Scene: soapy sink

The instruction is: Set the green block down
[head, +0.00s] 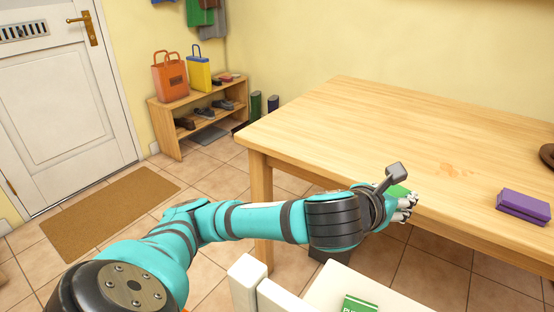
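A green block (398,190) shows near the table's front edge, right at my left gripper (407,207). My wrist and fingers partly cover it. I cannot tell whether it rests on the table or is held, nor whether the fingers are shut on it. My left arm reaches in from the lower left. The wooden table (400,120) fills the right side, and its top is mostly bare. My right gripper is not in view.
A purple block (523,205) lies on the table at the right, with a dark brown object (547,155) at the right edge. A white chair (320,290) stands in front, with a green lettered item (359,304) on it. A shoe shelf (199,108) is at the back.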

